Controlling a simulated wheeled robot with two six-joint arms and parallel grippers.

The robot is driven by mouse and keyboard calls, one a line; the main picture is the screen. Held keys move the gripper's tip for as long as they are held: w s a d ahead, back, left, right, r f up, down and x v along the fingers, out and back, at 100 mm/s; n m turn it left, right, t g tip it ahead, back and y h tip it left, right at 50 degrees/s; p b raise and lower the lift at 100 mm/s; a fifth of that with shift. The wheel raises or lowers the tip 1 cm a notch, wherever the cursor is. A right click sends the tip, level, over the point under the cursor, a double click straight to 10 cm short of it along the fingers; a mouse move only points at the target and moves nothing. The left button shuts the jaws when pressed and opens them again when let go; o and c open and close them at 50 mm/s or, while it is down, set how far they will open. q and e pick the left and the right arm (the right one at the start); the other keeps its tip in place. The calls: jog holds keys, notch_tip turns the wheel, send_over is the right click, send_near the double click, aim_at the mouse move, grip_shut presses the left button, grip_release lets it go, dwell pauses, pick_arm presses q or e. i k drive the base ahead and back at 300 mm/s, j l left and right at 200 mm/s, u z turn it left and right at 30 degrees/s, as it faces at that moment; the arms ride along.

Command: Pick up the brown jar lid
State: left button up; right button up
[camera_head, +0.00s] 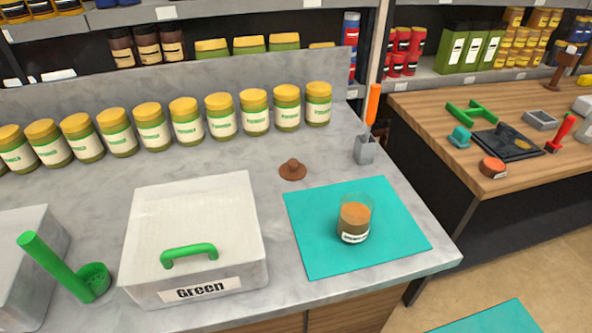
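The brown jar lid (292,170) lies flat on the grey counter, knob up, in the middle of the head view. It is behind the teal mat (300,243) and to the right of the white box. An open glass jar (354,218) with orange-brown contents and a white label stands upright on the mat. Neither of my grippers shows in this view.
A white box (193,223) labelled "Green" with a green handle and a green scoop (68,270) stand left. A row of yellow-lidded jars (186,121) lines the back. An orange-handled tool stands in a grey holder (364,150). Counter around the lid is clear.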

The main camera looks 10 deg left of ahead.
aim_at(292, 170)
jog(key=k+z, duration=0.2)
jog(key=k, duration=0.35)
jog(key=k+l+z, duration=0.2)
jog(key=k, duration=0.3)
